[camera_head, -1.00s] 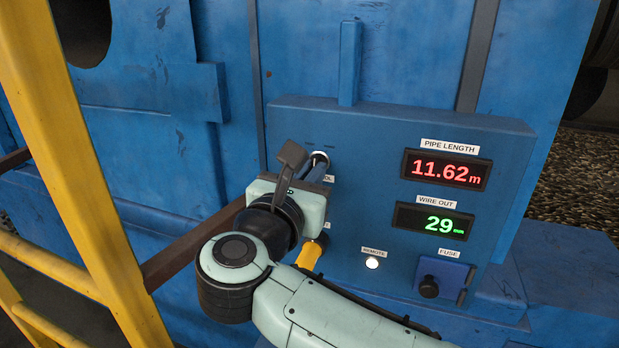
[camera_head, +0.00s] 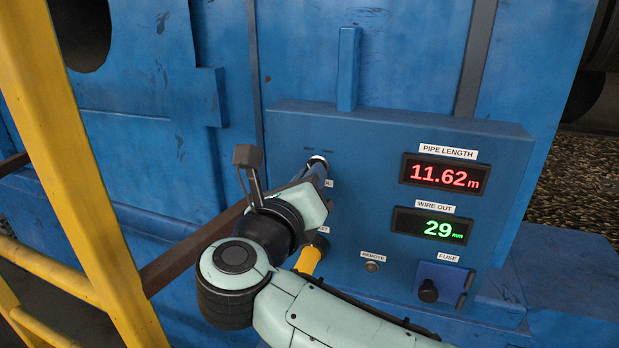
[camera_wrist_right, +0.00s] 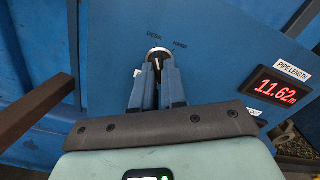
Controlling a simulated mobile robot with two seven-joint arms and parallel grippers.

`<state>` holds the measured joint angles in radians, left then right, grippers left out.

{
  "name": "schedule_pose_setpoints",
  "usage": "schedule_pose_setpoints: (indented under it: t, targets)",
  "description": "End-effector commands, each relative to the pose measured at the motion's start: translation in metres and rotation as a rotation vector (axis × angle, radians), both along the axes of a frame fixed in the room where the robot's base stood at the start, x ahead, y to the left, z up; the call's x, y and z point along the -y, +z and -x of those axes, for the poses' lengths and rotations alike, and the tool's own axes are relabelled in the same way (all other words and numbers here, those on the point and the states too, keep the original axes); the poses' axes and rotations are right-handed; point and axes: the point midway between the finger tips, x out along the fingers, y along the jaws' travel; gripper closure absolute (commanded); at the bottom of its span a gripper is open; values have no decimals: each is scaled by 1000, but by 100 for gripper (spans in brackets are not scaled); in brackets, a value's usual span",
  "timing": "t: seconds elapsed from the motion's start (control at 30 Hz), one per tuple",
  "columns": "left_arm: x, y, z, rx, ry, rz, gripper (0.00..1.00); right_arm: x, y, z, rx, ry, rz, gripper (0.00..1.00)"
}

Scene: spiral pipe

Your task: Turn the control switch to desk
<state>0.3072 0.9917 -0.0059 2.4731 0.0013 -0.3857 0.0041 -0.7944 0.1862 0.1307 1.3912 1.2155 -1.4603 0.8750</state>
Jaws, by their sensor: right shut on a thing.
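The control switch is a small round knob with a pale metal rim (camera_head: 317,161) on the upper left of the blue control panel (camera_head: 370,130). My right gripper (camera_head: 316,172) is shut on it, its wrist rolled over to the left. In the right wrist view the two fingers (camera_wrist_right: 158,75) hold the dark middle of the switch (camera_wrist_right: 158,54). The DESK label (camera_wrist_right: 153,33) and the HAND label (camera_wrist_right: 180,43) show above it. The fingers hide much of the knob, so its exact setting is hard to tell. My left gripper is out of view.
A yellow-handled control (camera_head: 308,259) sits just below my right wrist. The REMOTE lamp (camera_head: 372,267) is unlit. Red PIPE LENGTH (camera_head: 445,174) and green WIRE OUT (camera_head: 437,227) displays and a fuse box (camera_head: 443,283) are at right. A yellow railing (camera_head: 75,170) stands at left.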

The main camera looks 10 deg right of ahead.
Motion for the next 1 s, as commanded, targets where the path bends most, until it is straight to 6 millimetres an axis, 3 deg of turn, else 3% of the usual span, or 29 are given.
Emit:
schedule_pose_setpoints:
  t: [0.4, 0.5, 0.83, 1.0]
  targets:
    - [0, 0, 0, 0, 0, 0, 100, 0, -1, 0, -7, -1, 9, 100]
    - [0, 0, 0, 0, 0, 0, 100, 0, -1, 0, -7, -1, 9, 63]
    - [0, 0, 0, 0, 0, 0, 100, -1, 0, 1, -5, 1, 7, 63]
    - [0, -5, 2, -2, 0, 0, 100, -13, -1, 17, -4, 4, 7, 63]
